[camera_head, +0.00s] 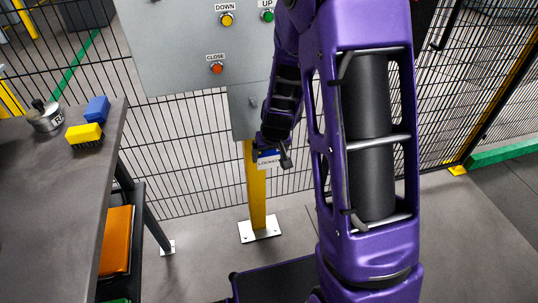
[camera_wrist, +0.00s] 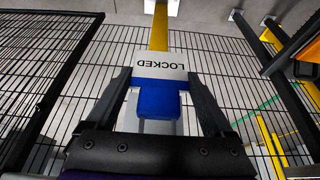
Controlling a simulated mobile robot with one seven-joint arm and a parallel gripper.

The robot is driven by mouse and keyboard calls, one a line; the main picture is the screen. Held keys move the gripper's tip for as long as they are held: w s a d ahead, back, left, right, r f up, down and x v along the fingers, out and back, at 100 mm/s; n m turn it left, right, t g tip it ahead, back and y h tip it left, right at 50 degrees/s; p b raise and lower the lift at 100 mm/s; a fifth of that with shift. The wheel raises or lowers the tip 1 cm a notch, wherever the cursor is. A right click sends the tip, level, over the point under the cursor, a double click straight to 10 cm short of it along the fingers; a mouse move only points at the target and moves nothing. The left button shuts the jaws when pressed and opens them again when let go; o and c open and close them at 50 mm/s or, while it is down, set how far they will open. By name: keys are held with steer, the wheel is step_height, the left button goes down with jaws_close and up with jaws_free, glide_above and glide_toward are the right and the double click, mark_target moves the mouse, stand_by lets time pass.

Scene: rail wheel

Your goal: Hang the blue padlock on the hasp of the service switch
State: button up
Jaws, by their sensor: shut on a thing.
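The blue padlock (camera_wrist: 158,101) sits between the fingers of my gripper (camera_wrist: 158,78) in the wrist view. A pale tag reading LOCKED (camera_wrist: 160,72) is at the padlock and appears upside down there. In the head view, my gripper (camera_head: 270,148) is shut on the padlock (camera_head: 267,154), which is partly hidden, with the tag below it. They are in front of the lower edge of the small grey switch box (camera_head: 240,112). A small fitting (camera_head: 253,102) shows on that box.
A grey panel (camera_head: 180,50) with DOWN, UP and CLOSE buttons is above. A yellow post (camera_head: 256,190) stands below on a floor plate. Wire mesh fence runs behind. A workbench (camera_head: 50,210) at left bears a yellow brush (camera_head: 85,134), a blue block (camera_head: 97,109) and a round tin (camera_head: 45,117).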

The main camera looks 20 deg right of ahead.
steer(key=shift+s, duration=0.25)
steer(key=shift+r, duration=0.15)
steer(key=shift+r+p, duration=0.5)
steer(key=shift+r, duration=0.05)
stand_by(0.4)
steer(key=shift+s+b, duration=0.6)
steer(key=shift+s, duration=1.15)
steer(key=shift+s+b, duration=0.55)
steer(key=shift+s, duration=1.2)
